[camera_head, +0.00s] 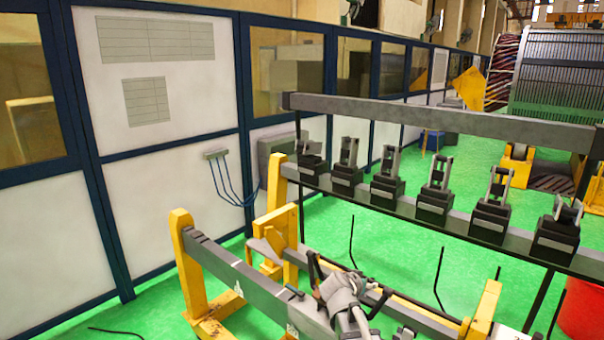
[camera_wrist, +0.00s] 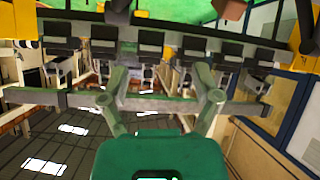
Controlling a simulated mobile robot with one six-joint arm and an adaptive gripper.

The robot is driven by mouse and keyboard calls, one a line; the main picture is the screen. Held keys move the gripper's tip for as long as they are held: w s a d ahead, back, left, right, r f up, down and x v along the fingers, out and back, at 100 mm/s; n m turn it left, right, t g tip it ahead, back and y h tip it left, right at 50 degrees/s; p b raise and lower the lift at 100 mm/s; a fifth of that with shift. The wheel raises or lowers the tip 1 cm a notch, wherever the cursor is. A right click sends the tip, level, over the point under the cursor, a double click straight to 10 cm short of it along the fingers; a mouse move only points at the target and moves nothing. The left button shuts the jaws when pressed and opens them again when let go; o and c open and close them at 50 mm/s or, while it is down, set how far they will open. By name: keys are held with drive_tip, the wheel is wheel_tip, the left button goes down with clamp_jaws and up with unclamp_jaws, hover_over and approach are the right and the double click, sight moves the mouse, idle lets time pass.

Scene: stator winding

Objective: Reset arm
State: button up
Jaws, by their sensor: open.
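My gripper (camera_wrist: 163,88) shows in the wrist view, with a green body at the bottom and two grey fingers spread apart. It is open. A grey horizontal bar (camera_wrist: 50,98) passes behind the fingers; I cannot tell how far beyond them it lies. In the head view, grey jointed parts (camera_head: 343,290) show at the bottom middle, above a low grey beam; I cannot tell whether the gripper's fingers are among them.
A rack with a grey top bar (camera_head: 430,118) and several dark clamps (camera_head: 434,188) stands across the right. Yellow posts (camera_head: 190,260) support low beams in front. A red bin (camera_head: 581,312) is at right. Panelled walls (camera_head: 155,80) line the left. Some green floor (camera_head: 400,250) is clear.

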drive_tip(key=s+f+n+g+y+b, duration=0.2)
drive_tip(key=s+f+g+y+b, duration=0.1)
drive_tip(key=s+f, duration=0.5)
drive_tip(key=s+a+f+n+g+y+b, duration=0.1)
drive_tip(key=s+f+n+g+y+b, duration=0.2)
drive_tip(key=s, duration=1)
wheel_tip(320, 180, down, 5)
drive_tip(key=g+y+b, duration=0.1)
drive_tip(key=g, duration=0.2)
drive_tip(key=shift+s+a+f, duration=0.15)
drive_tip(key=shift+a+f, duration=0.05)
drive_tip(key=shift+a, duration=0.05)
drive_tip(key=c, duration=0.3)
drive_tip(key=shift+c, duration=0.2)
